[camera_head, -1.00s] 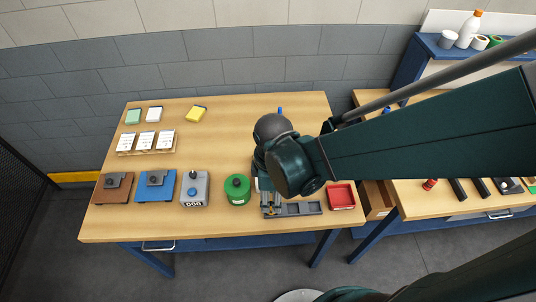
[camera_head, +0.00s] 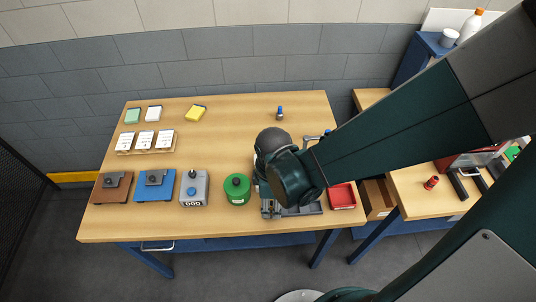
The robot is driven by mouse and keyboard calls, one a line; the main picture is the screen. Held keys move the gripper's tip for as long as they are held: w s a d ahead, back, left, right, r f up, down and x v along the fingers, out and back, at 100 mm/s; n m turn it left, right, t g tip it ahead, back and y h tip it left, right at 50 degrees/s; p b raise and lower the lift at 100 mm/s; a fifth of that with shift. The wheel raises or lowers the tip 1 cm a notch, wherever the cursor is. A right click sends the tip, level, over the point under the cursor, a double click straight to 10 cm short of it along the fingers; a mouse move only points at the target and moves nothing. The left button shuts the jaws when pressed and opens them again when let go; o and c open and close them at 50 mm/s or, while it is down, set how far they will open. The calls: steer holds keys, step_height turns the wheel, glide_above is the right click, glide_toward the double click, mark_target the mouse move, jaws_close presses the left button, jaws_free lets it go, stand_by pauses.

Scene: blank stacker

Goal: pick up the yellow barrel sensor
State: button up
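My gripper is mostly hidden under my dark wrist, which stands over the grey compartment tray (camera_head: 312,209) at the front of the table. I cannot see its fingertips clearly or whether they are open or shut. I cannot make out a yellow barrel sensor for certain; the left part of the tray lies beneath my wrist and is largely covered. A small blue upright item (camera_head: 280,112) stands alone at the back of the table.
A red tray (camera_head: 342,196) is right of the grey tray, a green round container (camera_head: 237,190) left of it. Further left are a grey counter device (camera_head: 194,188), a blue plate fixture (camera_head: 155,185) and a brown one (camera_head: 113,187). The table's middle is clear.

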stand_by(0.6)
steer(key=c, duration=1)
steer(key=shift+r, duration=0.15)
steer(key=shift+r+p, duration=0.9)
steer(key=shift+r, duration=3.9)
